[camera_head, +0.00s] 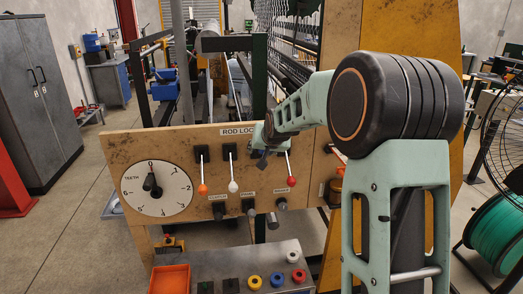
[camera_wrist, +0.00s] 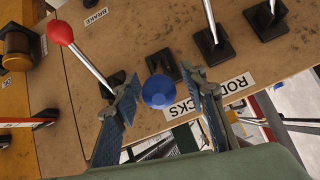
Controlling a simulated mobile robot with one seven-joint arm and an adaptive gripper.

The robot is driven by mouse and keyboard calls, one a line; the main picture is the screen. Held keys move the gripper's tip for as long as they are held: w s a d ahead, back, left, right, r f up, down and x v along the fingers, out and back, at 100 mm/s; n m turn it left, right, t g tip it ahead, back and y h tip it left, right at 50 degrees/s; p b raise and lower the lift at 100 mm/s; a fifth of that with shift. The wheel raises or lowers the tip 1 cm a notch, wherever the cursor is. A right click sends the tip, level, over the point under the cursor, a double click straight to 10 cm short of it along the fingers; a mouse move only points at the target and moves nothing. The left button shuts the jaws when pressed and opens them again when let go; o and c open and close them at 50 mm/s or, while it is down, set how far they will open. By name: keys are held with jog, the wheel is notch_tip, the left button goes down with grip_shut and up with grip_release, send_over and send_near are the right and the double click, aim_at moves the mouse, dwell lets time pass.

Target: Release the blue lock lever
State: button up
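The blue lock lever's round blue knob (camera_wrist: 158,91) sits between my two open fingers in the wrist view. A small gap shows on each side of it, and its shaft is mostly hidden behind the knob. My gripper (camera_wrist: 162,92) is open with its fingertips pointing at the panel. In the head view my gripper (camera_head: 264,146) is at the panel below the ROD LOCKS label, between the white and red levers. I cannot pick out the blue knob there.
The wooden panel (camera_head: 118,153) carries an orange-knobbed lever (camera_head: 202,188), a white-knobbed lever (camera_head: 233,186), a red-knobbed lever (camera_head: 291,181) and a TEETH dial (camera_head: 157,188). Below stands a button console (camera_head: 232,268) with an orange tray (camera_head: 170,279). A green spool (camera_head: 497,231) stands at right.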

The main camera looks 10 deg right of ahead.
jog(key=v, duration=1.1)
jog(key=shift+s, duration=0.15)
jog(key=shift+r, duration=0.15)
